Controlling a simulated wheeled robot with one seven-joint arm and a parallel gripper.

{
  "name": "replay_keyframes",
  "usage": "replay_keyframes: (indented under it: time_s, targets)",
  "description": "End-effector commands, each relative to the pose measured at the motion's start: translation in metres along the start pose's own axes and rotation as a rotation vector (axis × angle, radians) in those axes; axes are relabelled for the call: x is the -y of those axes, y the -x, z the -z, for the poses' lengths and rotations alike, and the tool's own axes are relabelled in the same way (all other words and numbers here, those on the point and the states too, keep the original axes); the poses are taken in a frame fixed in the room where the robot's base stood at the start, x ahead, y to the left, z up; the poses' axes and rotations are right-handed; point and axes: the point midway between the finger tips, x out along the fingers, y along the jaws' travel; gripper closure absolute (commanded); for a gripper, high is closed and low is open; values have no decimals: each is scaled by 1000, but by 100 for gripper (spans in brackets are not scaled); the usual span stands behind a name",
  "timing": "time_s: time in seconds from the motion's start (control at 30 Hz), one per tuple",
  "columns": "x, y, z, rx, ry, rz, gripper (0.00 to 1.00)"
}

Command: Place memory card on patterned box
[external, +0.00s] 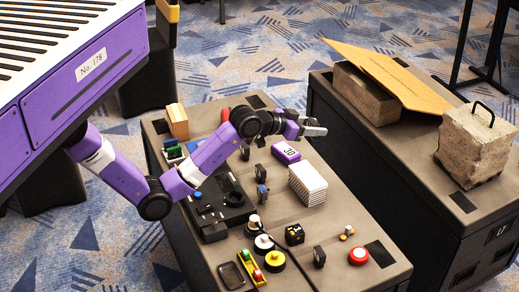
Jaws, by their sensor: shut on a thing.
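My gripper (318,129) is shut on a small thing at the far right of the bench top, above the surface. What it holds is too small and hidden by the fingers to make out. I cannot pick out the memory card for certain anywhere else. I cannot tell for sure which object is the patterned box. A white block with grey stripes (308,184) stands below the gripper in the picture, and a small black cube with yellow marks (294,234) sits nearer the front. A purple and white box (286,152) lies just below and left of the gripper.
The dark bench (375,214) carries small upright black pieces, a black device (218,207), round coloured buttons (275,261) and a red disc (358,256). Another dark cabinet on the right bears stone blocks (476,143) and a leaning cardboard sheet (385,72).

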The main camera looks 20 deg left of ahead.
Motion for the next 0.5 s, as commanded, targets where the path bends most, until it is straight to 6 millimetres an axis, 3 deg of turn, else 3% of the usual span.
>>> replay_keyframes:
  time_s: [0.07, 0.17, 0.5]
  targets:
    - [14, 9, 13, 0, 2, 5, 96]
    - [13, 14, 16, 7, -10, -14, 96]
    - [8, -10, -52, 23, -23, -29, 96]
